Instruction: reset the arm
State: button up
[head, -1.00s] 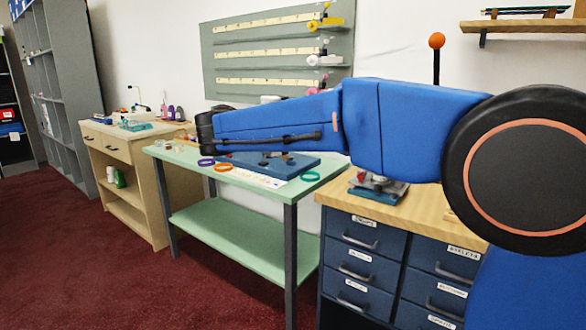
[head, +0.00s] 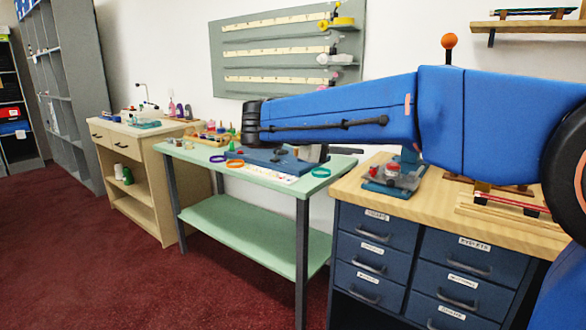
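My blue arm (head: 330,108) stretches across the right and middle of the head view, from a large round black joint at the right edge to a black end joint (head: 253,122) in front of the green table. I cannot make out any gripper fingers, so whether my gripper is open or shut does not show. The arm hides part of the table and of the wall behind it.
The green table (head: 262,184) holds a blue plate and coloured rings. A drawer cabinet with a wooden top (head: 350,184) stands at the right, bearing a small device (head: 393,176). A beige cabinet (head: 135,145) is at the left. Red carpet (head: 90,270) is clear in front.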

jog(key=s+d+f+m+g+y, duration=0.1)
jog(key=s+d+f+g+y, duration=0.4)
jog(key=s+d+f, duration=0.95)
jog(key=s+f+m+t+y, duration=0.2)
jog(key=s+f+m+y, duration=0.3)
jog(key=s+f, duration=1)
jog(key=s+a+y, duration=0.1)
jog(key=s+y, duration=0.2)
jog(key=shift+f+y, duration=0.2)
jog(key=shift+y, duration=0.1)
